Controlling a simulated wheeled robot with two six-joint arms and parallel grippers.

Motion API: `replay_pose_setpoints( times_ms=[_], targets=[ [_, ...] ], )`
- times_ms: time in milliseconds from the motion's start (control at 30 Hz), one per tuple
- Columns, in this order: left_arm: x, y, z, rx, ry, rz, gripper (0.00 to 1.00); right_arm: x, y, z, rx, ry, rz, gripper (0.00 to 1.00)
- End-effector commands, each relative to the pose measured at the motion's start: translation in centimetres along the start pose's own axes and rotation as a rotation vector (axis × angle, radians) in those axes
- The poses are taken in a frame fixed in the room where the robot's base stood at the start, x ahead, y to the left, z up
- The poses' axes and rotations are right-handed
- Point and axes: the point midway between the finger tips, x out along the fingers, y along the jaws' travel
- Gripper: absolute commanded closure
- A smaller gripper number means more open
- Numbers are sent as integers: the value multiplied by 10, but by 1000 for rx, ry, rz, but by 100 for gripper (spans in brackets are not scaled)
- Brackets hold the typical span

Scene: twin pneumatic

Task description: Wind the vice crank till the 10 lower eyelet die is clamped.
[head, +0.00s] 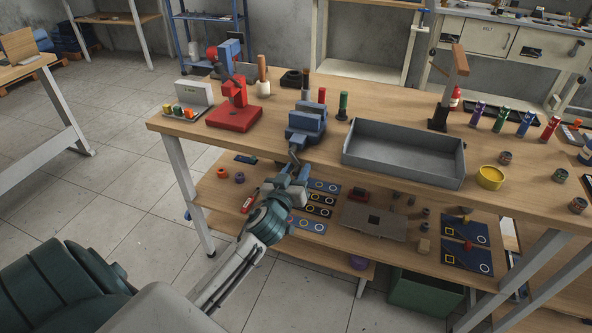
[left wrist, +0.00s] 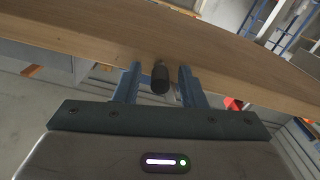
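The blue vice (head: 307,122) stands at the front edge of the wooden workbench. Its crank (head: 294,158) hangs over the edge toward my left gripper (head: 292,184). In the left wrist view the dark crank grip (left wrist: 160,77) lies between the fingers of my left gripper (left wrist: 159,82). The fingers are apart, with a gap visible on each side of the grip. The 10 lower eyelet die cannot be made out in the vice jaws at this size. My right gripper is not in view.
The workbench edge (left wrist: 225,75) runs close past the left fingertips. A red press (head: 234,112) stands left of the vice, a green-handled tool (head: 343,105) and a grey tray (head: 405,165) right of it. A lower shelf (head: 222,196) holds mats and small parts below the arm.

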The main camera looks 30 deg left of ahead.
Motion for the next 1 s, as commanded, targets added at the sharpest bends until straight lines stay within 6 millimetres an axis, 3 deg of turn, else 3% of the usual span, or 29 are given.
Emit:
replay_pose_setpoints(
  times_ms=[200, 400, 767, 1000],
  targets=[
    [0, 0, 0, 0, 0, 0, 63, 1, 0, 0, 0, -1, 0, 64],
    [0, 0, 0, 0, 0, 0, 100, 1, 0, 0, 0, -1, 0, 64],
    [0, 0, 0, 17, 1, 1, 100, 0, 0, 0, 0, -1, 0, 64],
    [0, -4, 1, 121, 2, 2, 100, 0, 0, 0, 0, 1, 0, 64]
  ],
)
